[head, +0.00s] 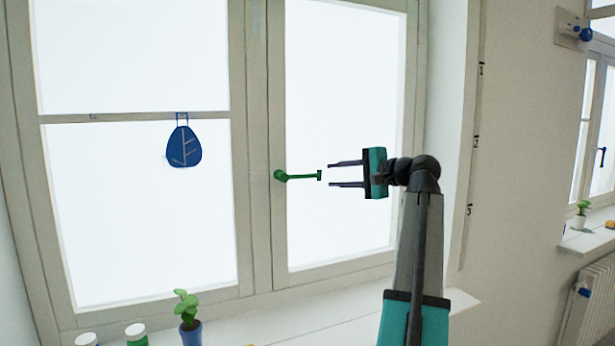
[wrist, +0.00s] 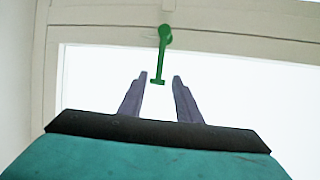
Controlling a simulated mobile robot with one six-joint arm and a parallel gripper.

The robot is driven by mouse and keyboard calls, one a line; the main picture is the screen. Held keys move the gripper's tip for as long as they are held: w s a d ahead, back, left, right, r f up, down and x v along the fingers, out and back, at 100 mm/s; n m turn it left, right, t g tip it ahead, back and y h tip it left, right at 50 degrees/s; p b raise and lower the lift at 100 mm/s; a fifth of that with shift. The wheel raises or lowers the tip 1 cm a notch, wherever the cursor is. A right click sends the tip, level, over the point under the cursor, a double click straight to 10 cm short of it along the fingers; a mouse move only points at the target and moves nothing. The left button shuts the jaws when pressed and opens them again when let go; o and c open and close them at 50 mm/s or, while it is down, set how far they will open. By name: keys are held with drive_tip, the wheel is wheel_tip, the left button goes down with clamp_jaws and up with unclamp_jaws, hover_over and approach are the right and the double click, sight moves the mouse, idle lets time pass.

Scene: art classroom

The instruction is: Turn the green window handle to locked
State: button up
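The green window handle (head: 300,177) is on the middle frame of the window. It points to the right, roughly level, with its pivot at the left and a small crosspiece at its free end. My gripper (head: 331,174) is just right of the handle's free end, with its fingers pointing left toward it. The two fingers are apart and nothing is between them. In the wrist view the handle (wrist: 162,60) hangs down from the frame, and its tip lies near the gap between the fingertips (wrist: 159,77).
On the sill (head: 310,318) below stand a potted plant (head: 189,318) and two jars (head: 137,335). A wall with number marks is at the right. The space around the handle is clear.

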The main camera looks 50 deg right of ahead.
sight(310, 177)
drive_tip(key=w+p, duration=0.1)
drive_tip(key=w, duration=0.3)
drive_tip(key=w+f, duration=0.1)
drive_tip(key=w, duration=0.2)
drive_tip(key=w+f+p, duration=0.1)
drive_tip(key=w, duration=0.3)
drive_tip(key=shift+w+p, duration=0.3)
drive_tip(key=shift+p, duration=0.05)
clamp_jaws()
drive_tip(key=shift+s+d, duration=0.1)
drive_tip(key=shift+d, duration=0.2)
drive_tip(key=shift+a, duration=0.3)
drive_tip(key=shift+f, duration=0.1)
